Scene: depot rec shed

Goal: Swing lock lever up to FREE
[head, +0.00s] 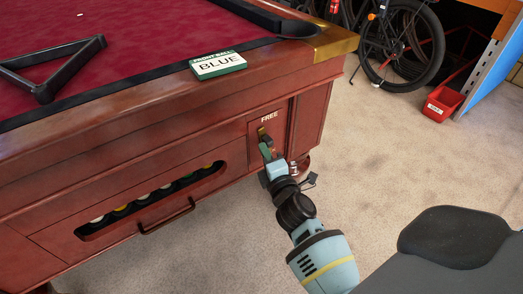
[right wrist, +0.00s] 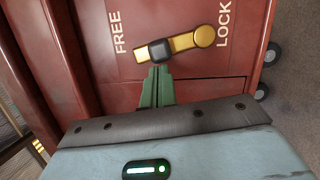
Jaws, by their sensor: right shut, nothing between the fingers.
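The brass lock lever (right wrist: 183,43) with a black grip (right wrist: 160,51) is on the red-brown panel of the pool table. In the right wrist view its round pivot is on the LOCK side and its arm points toward the FREE lettering, slightly tilted. In the head view the lever (head: 262,131) sits just below the FREE label (head: 269,118). My right gripper (right wrist: 158,72) is shut and empty. Its green fingertips are at the black grip, from the side; I cannot tell whether they touch. It also shows in the head view (head: 265,148), covering the panel's lower part. My left gripper is not in view.
A ball slot (head: 150,198) and a handle (head: 167,217) are left of the lever. A bicycle (head: 400,45) and red bin (head: 442,104) stand behind. Floor on the right is clear.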

